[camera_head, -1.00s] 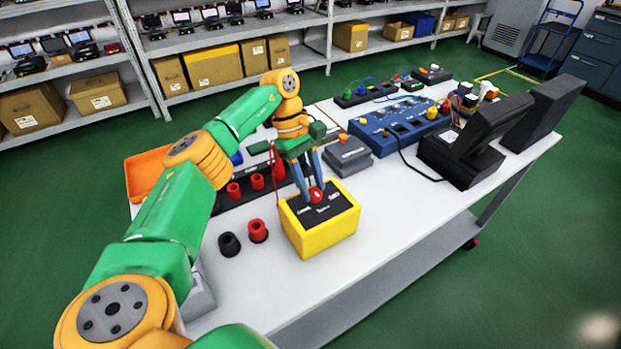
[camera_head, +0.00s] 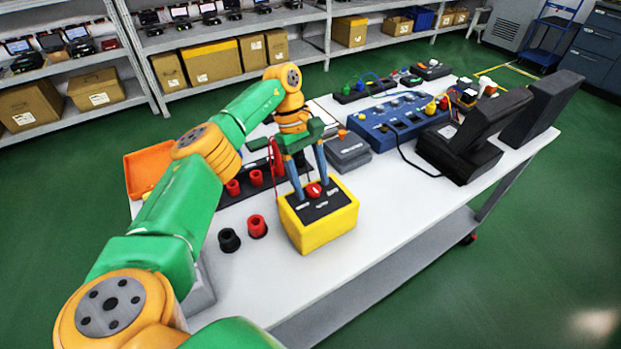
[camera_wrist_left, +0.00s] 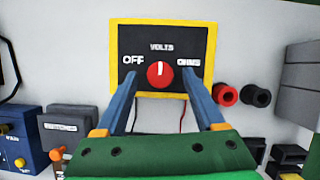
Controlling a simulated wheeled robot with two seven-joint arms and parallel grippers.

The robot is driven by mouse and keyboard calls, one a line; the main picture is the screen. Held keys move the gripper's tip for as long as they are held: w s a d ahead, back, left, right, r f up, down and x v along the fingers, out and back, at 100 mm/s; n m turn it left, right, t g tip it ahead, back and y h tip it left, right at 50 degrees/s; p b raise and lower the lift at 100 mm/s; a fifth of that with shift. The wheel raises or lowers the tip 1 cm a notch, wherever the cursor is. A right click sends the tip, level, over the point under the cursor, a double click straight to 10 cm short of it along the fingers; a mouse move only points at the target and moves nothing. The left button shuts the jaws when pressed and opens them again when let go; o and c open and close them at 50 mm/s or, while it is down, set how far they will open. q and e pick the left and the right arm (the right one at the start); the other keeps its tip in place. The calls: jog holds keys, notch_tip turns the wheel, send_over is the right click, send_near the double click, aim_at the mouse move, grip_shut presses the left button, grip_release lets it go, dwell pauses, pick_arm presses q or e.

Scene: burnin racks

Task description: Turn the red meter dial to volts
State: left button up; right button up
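The red meter dial (camera_head: 313,190) sits on the dark top face of the yellow meter box (camera_head: 325,235) on the white table. In the left wrist view the dial (camera_wrist_left: 160,74) has a white mark that points up towards the word VOLTS (camera_wrist_left: 161,47). OFF (camera_wrist_left: 133,61) is to its left and OHMS (camera_wrist_left: 188,63) to its right. My left gripper (camera_head: 312,188) points down over the box. Its blue fingers are spread apart, one on either side of the dial, and it is empty. My right gripper is not in view.
A red socket (camera_head: 257,226) and a black socket (camera_head: 229,240) stand left of the box. A grey switch box (camera_head: 347,152) and a blue panel (camera_head: 400,122) stand behind it. An orange tray (camera_head: 146,170) is at the left. The table is clear right of the box.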

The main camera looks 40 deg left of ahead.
aim_at(311, 190)
pick_arm(q)
notch_tip(311, 190, up, 3)
jog(key=shift+r, duration=0.15)
jog(key=shift+s+d+r+b, duration=0.35)
jog(key=shift+s+r+b, duration=0.15)
jog(key=shift+b, duration=0.25)
jog(key=s+d+r+b, duration=0.1)
jog(key=s+d+r, duration=0.6)
jog(key=s, duration=0.3)
jog(key=shift+s+r, duration=0.4)
jog(key=shift+r, duration=0.5)
jog(key=shift+f, duration=0.1)
